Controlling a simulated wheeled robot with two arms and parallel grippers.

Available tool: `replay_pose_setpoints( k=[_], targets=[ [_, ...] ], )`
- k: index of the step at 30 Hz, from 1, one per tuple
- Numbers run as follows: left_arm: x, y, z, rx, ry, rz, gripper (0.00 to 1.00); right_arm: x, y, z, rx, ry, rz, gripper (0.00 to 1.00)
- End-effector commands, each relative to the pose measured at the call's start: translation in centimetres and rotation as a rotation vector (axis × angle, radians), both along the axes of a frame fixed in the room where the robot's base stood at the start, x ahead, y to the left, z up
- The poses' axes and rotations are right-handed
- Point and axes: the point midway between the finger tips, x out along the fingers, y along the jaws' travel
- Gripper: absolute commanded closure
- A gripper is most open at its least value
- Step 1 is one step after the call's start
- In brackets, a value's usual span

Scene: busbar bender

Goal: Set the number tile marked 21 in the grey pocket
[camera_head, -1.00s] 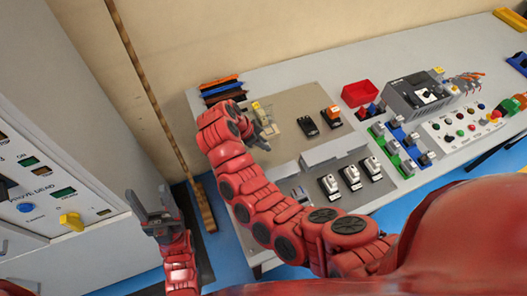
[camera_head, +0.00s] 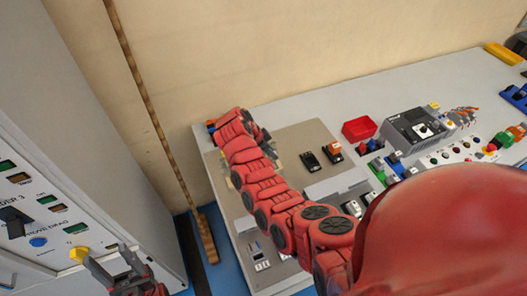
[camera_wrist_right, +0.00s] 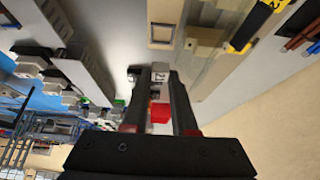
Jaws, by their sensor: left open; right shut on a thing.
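The white number tile (camera_wrist_right: 159,76), whose mark reads as 21, is held between the fingertips of my right gripper (camera_wrist_right: 160,80) in the right wrist view. A small square recess with a pale rim (camera_wrist_right: 161,34) lies just beyond the fingertips; I cannot tell for sure whether it is the grey pocket. The tile is apart from it in the picture. In the head view my right arm hides the tile and most of the right gripper at the table's far left. My left gripper (camera_head: 118,272) is open and empty, beside the cabinet's yellow knob (camera_head: 79,254).
A grey control cabinet (camera_head: 95,170) stands at the left. In the right wrist view a yellow-and-black part (camera_wrist_right: 258,20) lies near the recess.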

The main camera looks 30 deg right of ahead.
Motion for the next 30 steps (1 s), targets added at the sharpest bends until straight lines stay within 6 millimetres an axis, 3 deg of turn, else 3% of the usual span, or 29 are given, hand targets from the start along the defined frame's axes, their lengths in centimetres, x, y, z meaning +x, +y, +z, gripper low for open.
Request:
replay_pose_setpoints(
  k=[13, 29, 30],
  targets=[
    [0.0, 0.0, -1.3, 0.0, 0.0, 0.0, 0.39, -0.1, 0.0, -4.7, -0.001, 0.005, 0.001, 1.0],
    [0.0, 0.0, -1.5, 0.0, 0.0, 0.0, 0.39, 0.0, 0.0, -5.6, 0.0, -0.001, 0.0, 1.0],
    [0.0, 0.0, -1.5, 0.0, 0.0, 0.0, 0.39, 0.0, 0.0, -5.6, 0.0, -0.001, 0.0, 0.67]
  ],
)
